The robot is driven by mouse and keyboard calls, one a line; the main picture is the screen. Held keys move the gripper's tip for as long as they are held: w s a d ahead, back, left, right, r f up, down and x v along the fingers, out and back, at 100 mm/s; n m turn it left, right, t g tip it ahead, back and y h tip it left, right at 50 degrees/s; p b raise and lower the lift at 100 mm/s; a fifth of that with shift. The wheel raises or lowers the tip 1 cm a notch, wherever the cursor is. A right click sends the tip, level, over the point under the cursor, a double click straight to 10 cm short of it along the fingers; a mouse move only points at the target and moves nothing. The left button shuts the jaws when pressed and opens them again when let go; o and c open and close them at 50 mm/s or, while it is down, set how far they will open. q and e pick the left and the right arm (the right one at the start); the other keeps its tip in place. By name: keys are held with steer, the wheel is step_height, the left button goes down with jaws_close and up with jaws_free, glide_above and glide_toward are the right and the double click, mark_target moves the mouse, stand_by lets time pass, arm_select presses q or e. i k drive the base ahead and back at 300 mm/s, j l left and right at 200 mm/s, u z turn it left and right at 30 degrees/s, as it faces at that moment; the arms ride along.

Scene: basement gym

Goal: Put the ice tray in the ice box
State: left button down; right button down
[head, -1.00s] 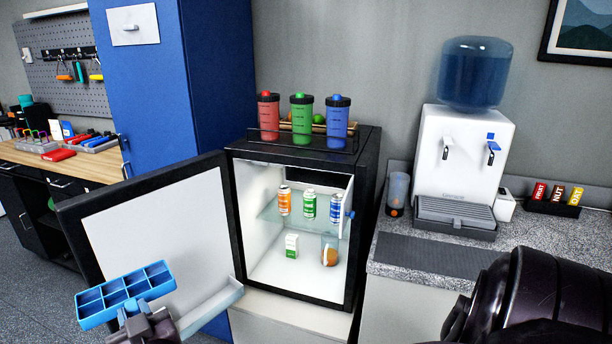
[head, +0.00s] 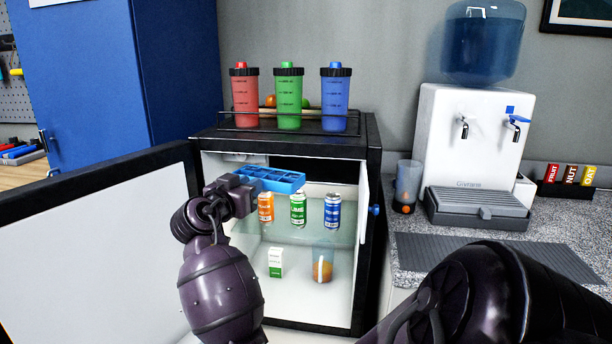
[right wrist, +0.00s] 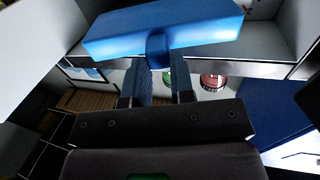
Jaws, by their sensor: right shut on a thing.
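The blue ice tray (head: 280,181) is held at the upper part of the open small fridge (head: 372,150), just above the cans. My right gripper (head: 247,190) is shut on the tray's near left end. In the right wrist view the tray (right wrist: 165,30) lies across the top, with its tab between the fingers (right wrist: 158,85). The ice box (head: 318,168) is the dark compartment under the fridge's top, behind the tray. Its small door, with a blue knob (head: 375,210), stands open at the right. I cannot tell whether the tray's far edge is inside. My left gripper is not in view.
Orange, green and blue cans (head: 298,210) stand on the glass shelf below the tray. A small carton (head: 276,262) and a glass (head: 322,262) stand lower. The open fridge door (head: 100,250) is at left. Three shaker bottles (head: 289,98) stand on top.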

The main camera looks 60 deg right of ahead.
mark_target(316, 173)
steer(key=l, duration=0.7)
steer(key=k+l, duration=0.15)
steer(key=l, duration=0.6)
steer(key=u, duration=0.05)
